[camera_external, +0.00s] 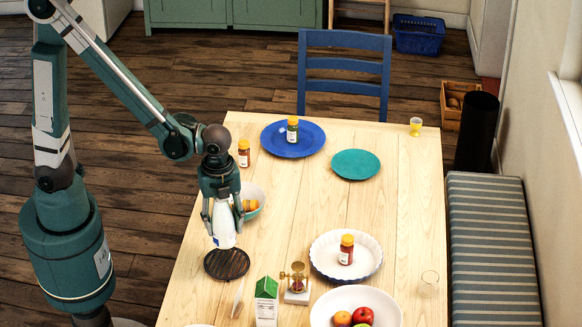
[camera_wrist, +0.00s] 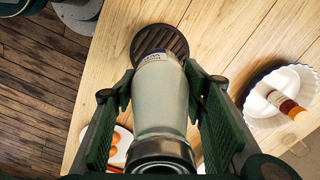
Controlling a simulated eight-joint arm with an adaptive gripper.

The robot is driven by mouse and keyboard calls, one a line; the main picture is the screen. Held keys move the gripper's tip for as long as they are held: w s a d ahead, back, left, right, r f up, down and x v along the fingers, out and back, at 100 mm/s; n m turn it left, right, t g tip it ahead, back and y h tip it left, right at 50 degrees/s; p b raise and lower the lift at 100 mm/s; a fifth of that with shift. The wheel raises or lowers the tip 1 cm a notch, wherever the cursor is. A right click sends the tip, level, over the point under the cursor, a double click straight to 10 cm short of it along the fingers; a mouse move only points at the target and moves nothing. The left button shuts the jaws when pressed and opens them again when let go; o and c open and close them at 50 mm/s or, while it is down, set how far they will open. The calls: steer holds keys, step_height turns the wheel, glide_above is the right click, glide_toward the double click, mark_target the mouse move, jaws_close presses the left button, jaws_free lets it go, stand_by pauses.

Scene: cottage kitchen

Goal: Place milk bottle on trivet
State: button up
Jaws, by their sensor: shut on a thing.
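The white milk bottle (camera_external: 223,226) is between the fingers of my gripper (camera_external: 222,208), which is shut on it. In the wrist view the bottle (camera_wrist: 160,100) runs from its dark mouth near me to its labelled far end. My gripper's two green pads (camera_wrist: 160,105) press on its sides. The trivet (camera_external: 227,264) is a dark round slatted disc on the table, just below the bottle in the external view. It also shows in the wrist view (camera_wrist: 147,35), partly covered by the bottle's far end. I cannot tell whether the bottle touches it.
A green-and-white carton (camera_external: 266,302) and a brass-coloured item (camera_external: 296,284) stand right of the trivet. A white fluted dish (camera_external: 322,268) holds a jar. A bowl (camera_external: 258,193) with orange items sits behind my gripper. A fruit bowl (camera_external: 387,302) is at front right. The table's middle is clear.

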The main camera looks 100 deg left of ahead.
mark_target(221, 215)
steer(key=shift+f+b, duration=0.35)
steer(key=shift+f, duration=1.75)
steer(key=shift+f+b, duration=0.45)
steer(key=shift+f, duration=1.65)
steer(key=shift+f, duration=0.15)
steer(key=o, duration=1.5)
steer(key=shift+r, duration=0.25)
steer(key=shift+r+p, duration=1.1)
steer(key=shift+r, duration=4.85)
